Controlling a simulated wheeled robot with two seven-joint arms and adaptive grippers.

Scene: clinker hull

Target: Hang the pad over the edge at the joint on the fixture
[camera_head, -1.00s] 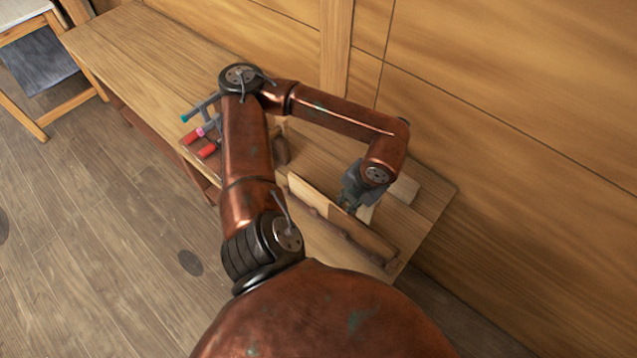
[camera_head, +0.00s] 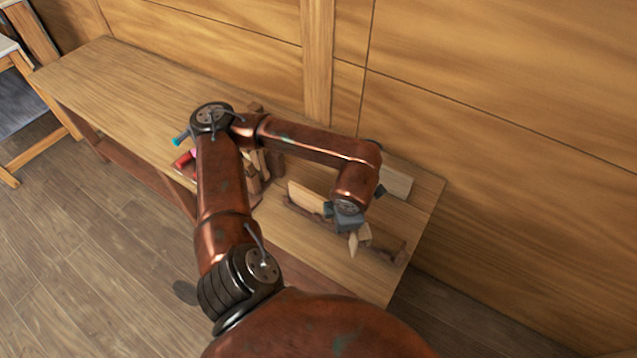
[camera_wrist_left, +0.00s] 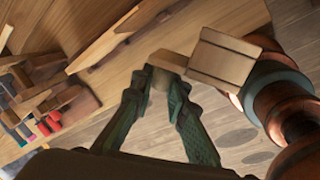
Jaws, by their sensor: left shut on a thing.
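My left gripper (camera_head: 347,224) is shut on the pad (camera_head: 355,243), a small pale wooden piece with two angled faces. In the left wrist view, the gripper (camera_wrist_left: 163,82) has its teal fingers around a narrow part of the pad, and its broader grooved face (camera_wrist_left: 222,60) sticks out to the right. The fixture (camera_head: 308,199) is a long upright board with dark brown brackets on the bench. In the head view the gripper and pad overlap the board's middle and hide the joint. I cannot tell whether the pad touches the board. My right gripper is not in view.
The bench (camera_head: 130,90) stands along a wooden wall. A pale block (camera_head: 396,183) lies behind the fixture. Red-handled tools and dark wooden pieces (camera_wrist_left: 45,100) lie left of it, partly hidden by my arm. The bench's left part is clear.

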